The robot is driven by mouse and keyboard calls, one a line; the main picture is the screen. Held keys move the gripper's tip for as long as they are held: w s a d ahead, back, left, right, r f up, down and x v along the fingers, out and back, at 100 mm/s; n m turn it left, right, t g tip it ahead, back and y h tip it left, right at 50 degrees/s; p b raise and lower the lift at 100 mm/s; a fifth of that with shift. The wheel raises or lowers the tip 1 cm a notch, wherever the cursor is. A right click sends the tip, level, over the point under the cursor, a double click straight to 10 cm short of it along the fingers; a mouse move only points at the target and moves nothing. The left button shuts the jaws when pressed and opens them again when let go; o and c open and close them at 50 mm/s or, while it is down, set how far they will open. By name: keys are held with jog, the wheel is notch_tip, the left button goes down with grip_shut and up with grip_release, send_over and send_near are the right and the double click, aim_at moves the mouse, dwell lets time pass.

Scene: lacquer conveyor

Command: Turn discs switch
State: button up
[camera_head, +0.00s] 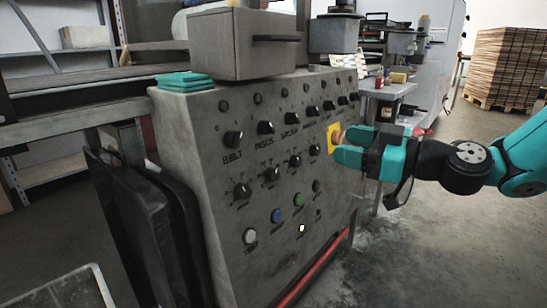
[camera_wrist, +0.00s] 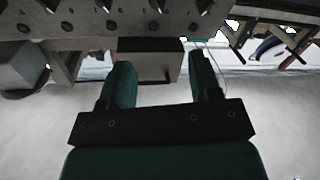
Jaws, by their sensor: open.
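The discs switch (camera_head: 267,127) is a black rotary knob in the upper row of the grey control panel, above a label that reads like "DISCS". It sits between the knob marked BELT (camera_head: 233,138) and another labelled knob (camera_head: 291,118). My gripper (camera_head: 346,145) is to the right of the discs switch, in front of the panel near a yellow plate with a round button, which it partly covers. In the wrist view my gripper (camera_wrist: 160,70) shows two teal fingers spread apart with nothing held. Panel knobs show along the top there, but I cannot tell which is discs.
The panel (camera_head: 190,150) holds several other knobs and coloured buttons. A grey box (camera_head: 240,45) stands on top, with teal cloths (camera_head: 184,81) beside it. Black sheets (camera_head: 135,215) lean at the left. Open floor (camera_head: 430,250) lies to the right.

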send_near(273, 129)
jog(key=x, duration=0.9)
jog(key=shift+w+a, duration=0.25)
jog(key=shift+a, duration=0.1)
jog(key=c, duration=0.9)
